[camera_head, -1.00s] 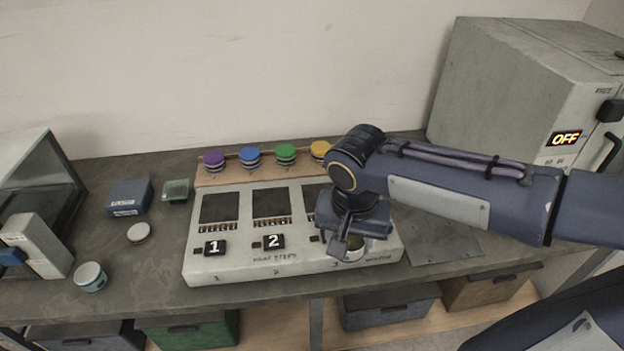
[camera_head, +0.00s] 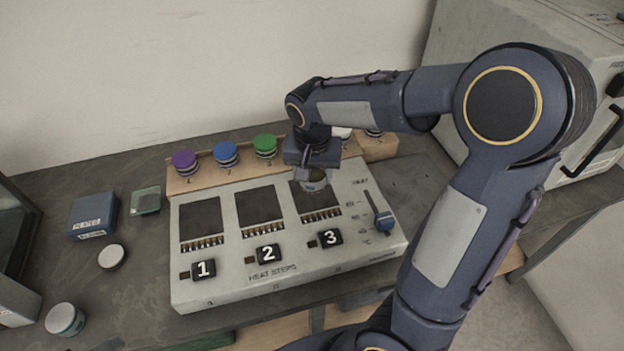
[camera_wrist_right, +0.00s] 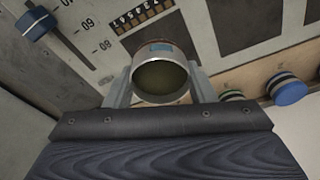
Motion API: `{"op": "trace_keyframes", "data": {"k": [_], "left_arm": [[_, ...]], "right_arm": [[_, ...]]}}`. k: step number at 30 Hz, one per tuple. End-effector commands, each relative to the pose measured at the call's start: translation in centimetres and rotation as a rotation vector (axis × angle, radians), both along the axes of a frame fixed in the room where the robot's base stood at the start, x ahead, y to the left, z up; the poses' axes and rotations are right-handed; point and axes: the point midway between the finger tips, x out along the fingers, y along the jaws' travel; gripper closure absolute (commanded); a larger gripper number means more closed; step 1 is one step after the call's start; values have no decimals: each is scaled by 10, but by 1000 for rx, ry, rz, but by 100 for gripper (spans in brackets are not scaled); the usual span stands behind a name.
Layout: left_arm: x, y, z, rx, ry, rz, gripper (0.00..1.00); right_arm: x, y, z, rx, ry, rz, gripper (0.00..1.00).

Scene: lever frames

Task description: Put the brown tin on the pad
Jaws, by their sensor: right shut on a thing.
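My right gripper (camera_head: 313,168) is shut on a small round tin (camera_head: 315,183), held upright over the third dark square pad (camera_head: 318,205) of the heat-steps panel. In the right wrist view the tin (camera_wrist_right: 160,55) sits between both fingers of the gripper (camera_wrist_right: 160,88). It has a pale grey wall, a blue label and a brownish-olive inside. I cannot tell whether its underside touches the pad. The first pad (camera_head: 200,218) and second pad (camera_head: 259,206) are bare. My left gripper is not in view.
The panel (camera_head: 225,287) has number tiles and a blue slider (camera_head: 383,220) on its right. Purple (camera_head: 184,160), blue (camera_head: 226,152) and green (camera_head: 265,144) capped jars stand on a wooden rack behind. Loose containers, including a blue box (camera_head: 93,214), lie left. A grey cabinet (camera_head: 595,120) stands right.

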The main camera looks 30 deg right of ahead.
Motion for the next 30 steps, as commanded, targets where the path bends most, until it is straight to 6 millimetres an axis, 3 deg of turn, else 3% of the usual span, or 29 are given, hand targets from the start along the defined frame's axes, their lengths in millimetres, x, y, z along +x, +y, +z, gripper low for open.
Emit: {"op": "trace_keyframes", "data": {"k": [3, 7, 11, 18, 30], "left_arm": [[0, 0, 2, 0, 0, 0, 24], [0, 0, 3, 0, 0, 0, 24], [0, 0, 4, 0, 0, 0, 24], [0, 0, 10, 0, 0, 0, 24], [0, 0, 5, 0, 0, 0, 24]], "right_arm": [[15, -9, -23, -1, 5, -4, 74], [25, -14, -36, 0, 3, -1, 74], [31, -17, -44, 0, 2, -1, 74], [33, -18, -74, 1, 4, 0, 74], [33, -18, -81, 1, 0, 0, 74]]}}
